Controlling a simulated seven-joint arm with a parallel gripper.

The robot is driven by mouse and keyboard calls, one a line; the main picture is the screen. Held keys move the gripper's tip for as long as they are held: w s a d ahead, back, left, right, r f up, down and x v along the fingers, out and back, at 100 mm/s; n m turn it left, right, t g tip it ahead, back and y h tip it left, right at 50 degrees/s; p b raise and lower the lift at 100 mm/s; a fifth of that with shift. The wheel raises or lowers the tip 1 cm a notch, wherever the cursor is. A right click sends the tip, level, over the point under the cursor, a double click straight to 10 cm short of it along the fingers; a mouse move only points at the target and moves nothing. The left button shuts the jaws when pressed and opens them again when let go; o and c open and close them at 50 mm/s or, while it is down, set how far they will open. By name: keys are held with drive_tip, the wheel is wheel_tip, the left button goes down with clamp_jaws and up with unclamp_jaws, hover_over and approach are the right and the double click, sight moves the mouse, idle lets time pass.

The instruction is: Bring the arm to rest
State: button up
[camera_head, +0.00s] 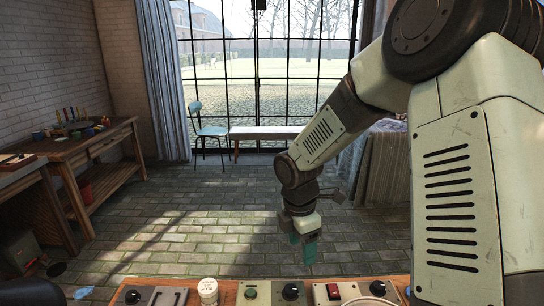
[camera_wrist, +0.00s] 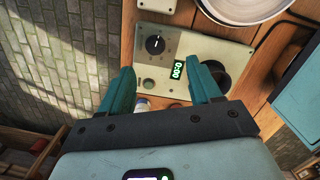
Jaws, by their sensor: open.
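My gripper (camera_head: 305,248) hangs from my pale green arm near the middle of the head view, its teal fingers pointing down. In that view it appears just above the far edge of the wooden worktop (camera_head: 230,290). In the wrist view my gripper (camera_wrist: 164,78) has its two teal fingers spread apart. No object is held between them. Part of a control panel (camera_wrist: 205,48) shows beyond and between the fingers.
The panel has a black knob (camera_wrist: 155,44) and a display (camera_wrist: 178,70) reading 0:00. A white dish (camera_wrist: 245,8) and a blue box (camera_wrist: 297,95) are nearby. A white-lidded jar (camera_head: 208,290) stands on the worktop. A side table (camera_head: 90,145) stands left; brick floor lies open beyond.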

drive_tip(key=s+d+r+m+t+h, duration=0.15)
drive_tip(key=s+r+m, duration=0.45)
drive_tip(key=r, duration=0.6)
drive_tip(key=s+d+r+m+t+y, duration=0.1)
drive_tip(key=s+r+m, duration=0.4)
drive_tip(key=s+m, duration=0.3)
drive_tip(key=s+d+r+m+t+y, duration=0.1)
drive_tip(key=s+r+m, duration=0.4)
drive_tip(key=s, duration=0.5)
drive_tip(key=m+t, duration=0.1)
drive_tip(key=m, duration=0.1)
drive_tip(key=shift+r+m, duration=0.25)
drive_tip(key=shift+m, duration=0.15)
drive_tip(key=shift+t+y, duration=0.25)
